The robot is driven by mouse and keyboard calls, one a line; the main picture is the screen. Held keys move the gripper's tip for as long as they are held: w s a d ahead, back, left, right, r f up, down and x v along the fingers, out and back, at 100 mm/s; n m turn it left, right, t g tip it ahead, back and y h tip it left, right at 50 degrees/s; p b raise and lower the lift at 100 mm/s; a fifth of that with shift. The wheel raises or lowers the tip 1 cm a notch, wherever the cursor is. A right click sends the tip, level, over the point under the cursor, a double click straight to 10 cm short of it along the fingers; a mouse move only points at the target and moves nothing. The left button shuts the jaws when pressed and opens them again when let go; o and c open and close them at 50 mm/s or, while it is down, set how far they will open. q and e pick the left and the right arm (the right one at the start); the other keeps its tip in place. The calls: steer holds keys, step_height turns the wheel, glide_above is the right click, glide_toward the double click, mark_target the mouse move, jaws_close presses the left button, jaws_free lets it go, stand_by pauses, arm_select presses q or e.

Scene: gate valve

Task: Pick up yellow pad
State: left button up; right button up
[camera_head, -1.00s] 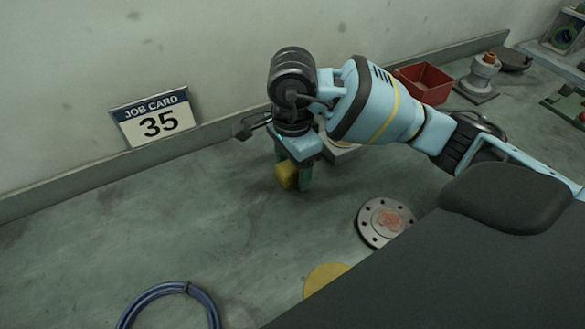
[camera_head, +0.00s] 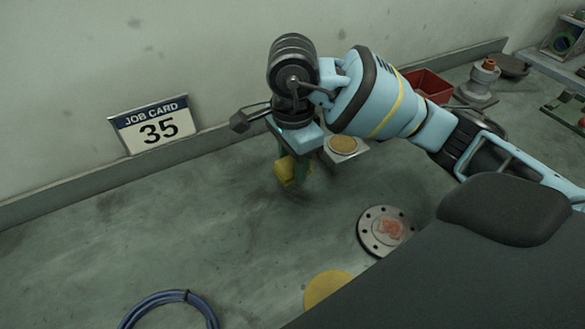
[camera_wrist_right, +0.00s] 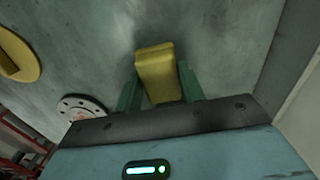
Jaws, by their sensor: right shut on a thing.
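The yellow pad (camera_head: 287,172) is a small block between the green fingers of my right gripper (camera_head: 293,175) in the head view. In the right wrist view the yellow pad (camera_wrist_right: 158,74) sits between the two green fingers, and my right gripper (camera_wrist_right: 160,92) is shut on it. The arm and wrist hide part of the fingers from the head. Whether the pad touches the bench is hard to tell. My left gripper is not in view.
A round flange (camera_head: 387,231) and a yellow disc (camera_head: 327,289) lie at lower right of the pad. A metal block with a round yellow top (camera_head: 343,145) stands just right of the gripper. A job card (camera_head: 153,125) leans at the wall. A blue hose coil (camera_head: 170,308) lies in front.

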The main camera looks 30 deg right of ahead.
steer(key=s+a, duration=0.3)
steer(key=s, duration=0.1)
steer(key=s+a+r, duration=0.1)
steer(key=s+a, duration=0.1)
steer(key=s, duration=0.3)
steer(key=s+a+r, duration=0.1)
steer(key=s+a, duration=0.2)
steer(key=s, duration=0.1)
steer(key=shift+s+a, duration=0.3)
steer(key=shift+a, duration=0.05)
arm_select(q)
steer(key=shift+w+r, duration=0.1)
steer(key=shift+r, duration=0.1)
